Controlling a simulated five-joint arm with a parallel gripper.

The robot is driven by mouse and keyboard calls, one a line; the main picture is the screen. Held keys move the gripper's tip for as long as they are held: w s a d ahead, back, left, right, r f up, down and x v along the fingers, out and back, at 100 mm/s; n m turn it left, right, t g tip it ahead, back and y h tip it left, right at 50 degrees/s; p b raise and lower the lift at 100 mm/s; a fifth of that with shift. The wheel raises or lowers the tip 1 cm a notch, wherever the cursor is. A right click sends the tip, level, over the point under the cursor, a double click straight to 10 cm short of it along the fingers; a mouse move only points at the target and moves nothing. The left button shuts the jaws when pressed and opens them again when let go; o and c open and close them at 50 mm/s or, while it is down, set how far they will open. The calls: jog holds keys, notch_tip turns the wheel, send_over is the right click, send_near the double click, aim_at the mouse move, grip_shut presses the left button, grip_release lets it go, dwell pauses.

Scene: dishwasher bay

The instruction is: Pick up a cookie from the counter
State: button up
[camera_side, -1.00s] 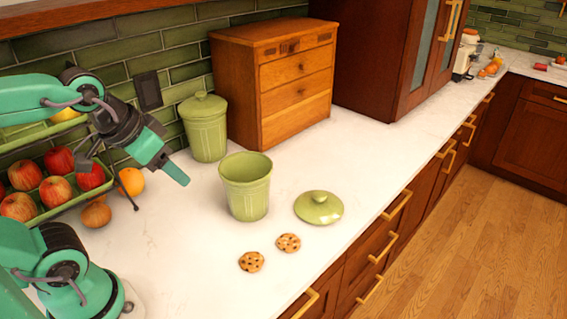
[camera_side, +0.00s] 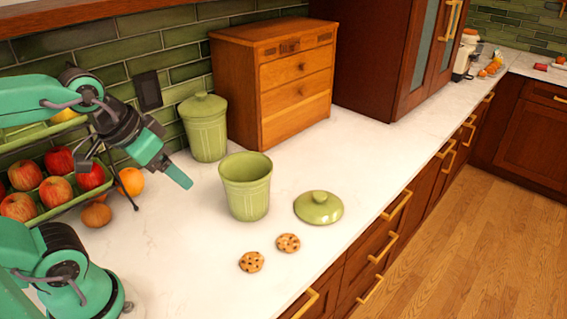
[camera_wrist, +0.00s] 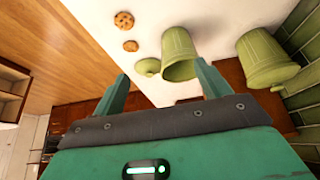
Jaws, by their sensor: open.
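Two round chocolate-chip cookies lie flat on the white counter (camera_side: 170,260) in the side view. The left cookie (camera_side: 251,262) is nearer the camera, and the right cookie (camera_side: 288,243) is just beside it, apart. In the wrist view they show near the top as one cookie (camera_wrist: 124,20) and another cookie (camera_wrist: 131,46). My gripper (camera_wrist: 161,75) is open and empty in the wrist view, its two teal fingers spread. In the side view my gripper (camera_side: 178,176) hangs above the counter, well left of and above the cookies.
An open green canister (camera_side: 246,198) stands between my gripper and the cookies. Its green lid (camera_side: 318,208) lies to its right. A lidded green canister (camera_side: 205,130) and a wooden drawer box (camera_side: 275,90) stand behind. A fruit rack (camera_side: 68,200) is at left.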

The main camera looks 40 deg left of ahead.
dwell(0.3)
jog(key=n+g, duration=0.5)
jog(key=n, duration=0.9)
send_over(288, 241)
notch_tip(288, 241, down, 16)
jog(key=shift+w+f+g, duration=0.15)
jog(key=shift+f+g, duration=0.15)
jog(key=shift+f, duration=0.1)
jog(key=shift+f, duration=0.1)
jog(key=shift+f, duration=1.2)
jog(key=shift+f, duration=0.1)
jog(key=shift+f, duration=2.45)
